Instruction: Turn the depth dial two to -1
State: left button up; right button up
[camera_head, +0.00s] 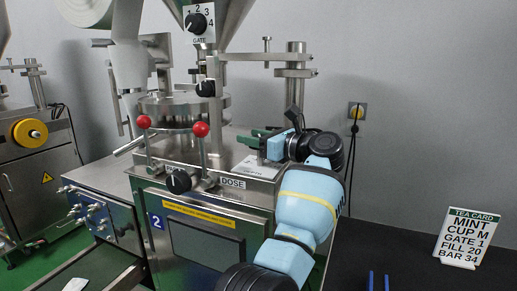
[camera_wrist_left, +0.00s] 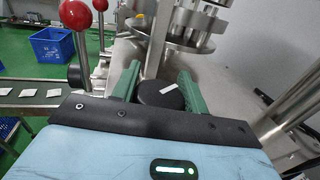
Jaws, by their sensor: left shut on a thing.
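My left gripper (camera_head: 262,139) has reached across the steel top of machine 2, at its right side. In the left wrist view its green fingers (camera_wrist_left: 158,88) stand on either side of a round black dial (camera_wrist_left: 160,95) with a white pointer mark, and they are shut on it. The dial is hidden behind the gripper in the head view. A small pale label plate (camera_head: 258,168) lies just below the fingers there. I cannot read the dial's scale or its setting. My right gripper is not identifiable in these views.
Two red ball knobs (camera_head: 200,130) on rods stand left of the gripper. Steel posts (camera_head: 296,80) rise behind.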

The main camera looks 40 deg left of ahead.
pick_arm(q)
jog(key=shift+n+g+b, duration=0.6)
jog(key=shift+g, duration=0.3)
jog(key=shift+s+g, duration=0.1)
jog(key=shift+g, duration=0.3)
jog(key=shift+n, duration=0.3)
jog(key=o, duration=1)
jog(key=shift+d, duration=0.15)
jog(key=d, duration=0.2)
jog(key=d+b, duration=0.1)
jog(key=d, duration=0.1)
jog(key=w+d, duration=0.1)
jog(key=shift+d+b, duration=0.35)
jog(key=shift+d, duration=0.95)
jog(key=shift+r, duration=0.1)
